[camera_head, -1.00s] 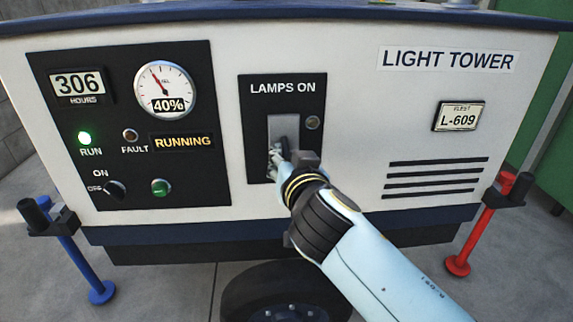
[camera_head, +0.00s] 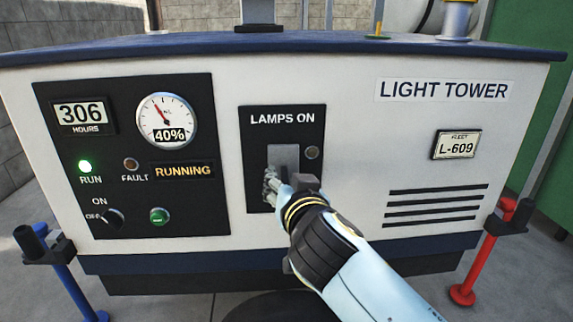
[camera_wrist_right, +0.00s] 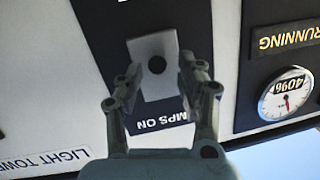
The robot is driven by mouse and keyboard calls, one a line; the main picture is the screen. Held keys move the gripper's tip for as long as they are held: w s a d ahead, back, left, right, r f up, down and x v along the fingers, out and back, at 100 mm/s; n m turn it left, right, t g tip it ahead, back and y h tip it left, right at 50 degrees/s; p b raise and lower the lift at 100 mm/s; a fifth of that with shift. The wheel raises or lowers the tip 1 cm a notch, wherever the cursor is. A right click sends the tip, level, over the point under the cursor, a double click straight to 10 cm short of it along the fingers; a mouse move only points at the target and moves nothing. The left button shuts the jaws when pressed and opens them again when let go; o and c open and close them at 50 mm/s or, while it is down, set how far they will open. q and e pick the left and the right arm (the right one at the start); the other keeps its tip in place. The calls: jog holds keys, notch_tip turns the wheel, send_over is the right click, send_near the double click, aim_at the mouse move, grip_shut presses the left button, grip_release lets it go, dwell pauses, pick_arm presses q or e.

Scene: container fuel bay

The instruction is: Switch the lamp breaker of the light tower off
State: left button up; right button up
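The lamp breaker panel is a black plate (camera_head: 258,125) labelled LAMPS ON on the front of the white light tower (camera_head: 350,145). It carries a grey breaker plate (camera_head: 284,153), also in the right wrist view (camera_wrist_right: 150,45), upside down there. A dark round spot, probably the breaker lever's end (camera_wrist_right: 157,64), shows on it. My right gripper (camera_head: 272,184) is at the plate's lower part and hides the lever in the head view. In the wrist view its two fingers (camera_wrist_right: 160,72) are apart, one on each side of the dark spot; contact cannot be told. My left gripper is out of view.
A round indicator (camera_head: 312,152) right of the breaker looks unlit. The left panel has a green RUN light (camera_head: 84,167), a gauge (camera_head: 166,120) and a RUNNING display (camera_head: 184,170). Blue (camera_head: 75,285) and red (camera_head: 475,265) jacks stand at the sides.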

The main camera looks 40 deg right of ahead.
aim_at(287, 138)
notch_tip(287, 138, up, 9)
jog(key=shift+f, duration=0.15)
dwell(0.5)
